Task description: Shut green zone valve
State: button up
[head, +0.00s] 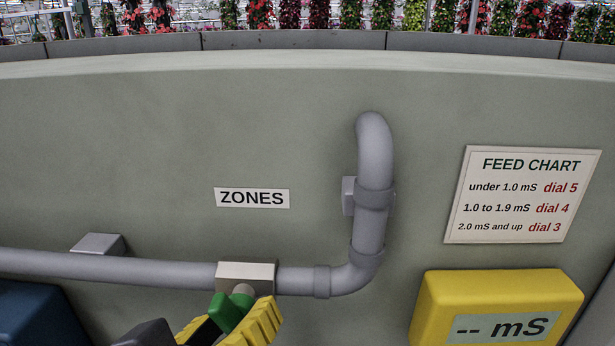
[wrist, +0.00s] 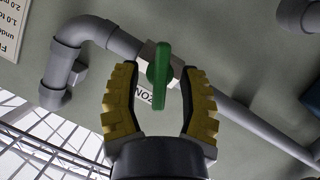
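The green zone valve handle (head: 231,312) sits on a pale valve body (head: 246,277) in the grey pipe under the ZONES label. In the wrist view the green handle (wrist: 160,76) stands upright in the picture, at a slant to the pipe line. My gripper (head: 228,322) has yellow ribbed fingers, one on each side of the handle. In the wrist view my gripper (wrist: 161,72) is open, with a gap between each finger and the handle. The lower part of my gripper is cut off in the head view.
The grey pipe (head: 70,264) runs along the wall and bends up at the right. A yellow mS meter (head: 425,307) is at lower right, below the feed chart (head: 524,195). A dark blue box (head: 35,315) is at lower left. The wall above the valve is clear around the ZONES sign (head: 252,198).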

jog(key=shift+s, duration=0.1)
jog(key=shift+s+a+r, duration=0.15)
jog(key=shift+s+r, duration=0.05)
jog(key=shift+s, duration=0.05)
jog(key=v, duration=1.1)
jog(key=shift+s, duration=0.1)
